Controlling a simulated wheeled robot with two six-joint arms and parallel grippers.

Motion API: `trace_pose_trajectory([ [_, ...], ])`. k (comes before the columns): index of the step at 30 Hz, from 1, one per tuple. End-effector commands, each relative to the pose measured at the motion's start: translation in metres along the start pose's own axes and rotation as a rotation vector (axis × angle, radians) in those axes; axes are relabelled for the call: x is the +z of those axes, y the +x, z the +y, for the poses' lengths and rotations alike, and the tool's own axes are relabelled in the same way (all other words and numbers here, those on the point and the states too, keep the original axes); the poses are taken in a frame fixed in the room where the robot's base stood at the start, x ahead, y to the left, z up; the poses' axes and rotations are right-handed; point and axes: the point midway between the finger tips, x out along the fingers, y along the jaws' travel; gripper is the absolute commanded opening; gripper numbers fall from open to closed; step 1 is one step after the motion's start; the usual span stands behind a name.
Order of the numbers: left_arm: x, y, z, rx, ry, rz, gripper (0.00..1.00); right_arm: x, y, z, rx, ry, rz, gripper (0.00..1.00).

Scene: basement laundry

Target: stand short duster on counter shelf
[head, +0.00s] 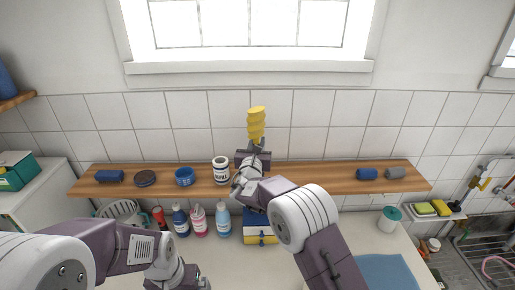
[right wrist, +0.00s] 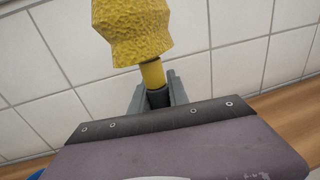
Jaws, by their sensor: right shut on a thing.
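The short duster has a lumpy yellow head (head: 256,122) and points up in front of the tiled wall. My right gripper (head: 256,146) is shut on its handle and holds it over the middle of the wooden counter shelf (head: 315,180). In the right wrist view the yellow head (right wrist: 133,28) and handle (right wrist: 152,75) rise, slightly tilted, from between the fingers (right wrist: 155,95). The handle's lower end is hidden, so I cannot tell whether it touches the shelf. My left gripper (head: 180,284) is low at the bottom edge, partly cut off; its fingers are not clear.
On the shelf stand a dark blue roll (head: 109,176), a brown round brush (head: 145,179), a blue basket (head: 184,177) and a white jar (head: 221,170) close left of my right gripper. Blue and grey rolls (head: 396,172) lie far right. Bottles (head: 198,220) stand below. The shelf right of centre is bare.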

Motion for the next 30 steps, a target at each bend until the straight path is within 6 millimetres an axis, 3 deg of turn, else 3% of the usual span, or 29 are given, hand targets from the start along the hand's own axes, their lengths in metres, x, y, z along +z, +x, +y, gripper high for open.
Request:
trace_pose_trajectory([
  [3, -0.002, -0.019, 0.000, 0.000, 0.000, 0.001, 1.00, -0.019, 0.000, 0.000, 0.001, -0.006, 0.007, 0.00],
  [6, -0.002, -0.021, 0.000, 0.000, 0.000, 0.001, 1.00, -0.031, -0.001, 0.000, 0.001, -0.003, 0.004, 0.00],
  [11, -0.002, -0.019, 0.000, 0.000, 0.000, 0.001, 1.00, -0.033, -0.001, -0.001, 0.001, -0.001, 0.002, 0.00],
  [12, -0.002, -0.019, 0.000, 0.000, 0.000, 0.001, 1.00, -0.034, -0.001, -0.001, 0.001, -0.001, 0.003, 0.23],
  [14, -0.002, -0.019, 0.000, 0.000, 0.000, 0.001, 1.00, -0.034, -0.001, -0.001, 0.001, -0.001, 0.003, 0.40],
  [15, -0.002, -0.019, 0.000, 0.000, 0.000, 0.001, 1.00, -0.034, -0.001, -0.001, 0.001, -0.001, 0.003, 0.43],
  [25, -0.002, -0.016, 0.000, 0.000, 0.000, 0.001, 1.00, -0.034, -0.004, 0.000, 0.002, -0.001, 0.002, 0.43],
  [30, 0.000, 0.000, 0.000, 0.000, 0.000, 0.001, 1.00, -0.037, -0.029, 0.001, 0.004, 0.000, 0.003, 0.43],
])
